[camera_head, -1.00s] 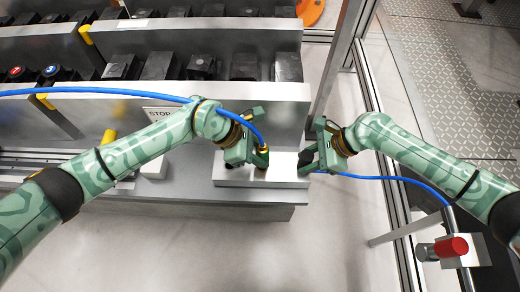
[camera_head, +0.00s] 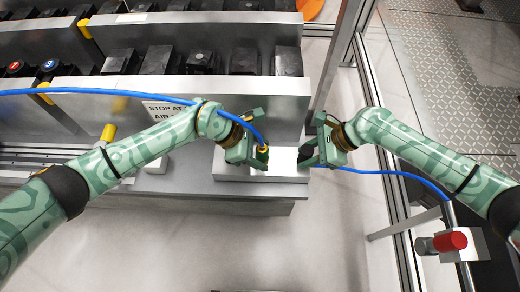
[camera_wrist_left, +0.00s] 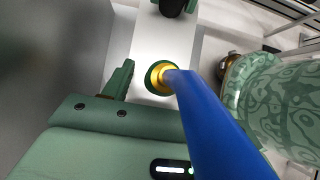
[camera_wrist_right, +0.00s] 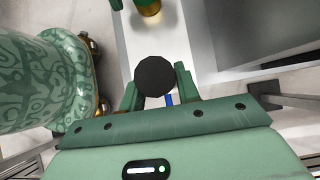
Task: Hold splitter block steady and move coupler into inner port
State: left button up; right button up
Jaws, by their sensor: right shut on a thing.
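The splitter block (camera_head: 235,174) is a pale metal block on the grey ledge; its bare top also shows in the left wrist view (camera_wrist_left: 150,35). A brass coupler (camera_wrist_left: 156,76) on the end of a blue hose (camera_wrist_left: 210,125) stands at the block, with a dark green ring around its base. My left gripper (camera_head: 261,158) is around the coupler, its visible finger apart from it; the hose hides the other side. My right gripper (camera_head: 305,160) is shut on a round black knob (camera_wrist_right: 155,76) at the block's right end. How deep the coupler sits is hidden.
A grey wall (camera_head: 200,95) with a STOP sign (camera_head: 165,112) stands behind the block. Black boxes (camera_head: 245,61) line the shelf. A metal frame post (camera_head: 345,60) and a red knob (camera_head: 450,241) are at right. The floor in front is clear.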

jog(key=o, duration=1.1)
pick_arm(q)
jog(key=v, duration=1.2)
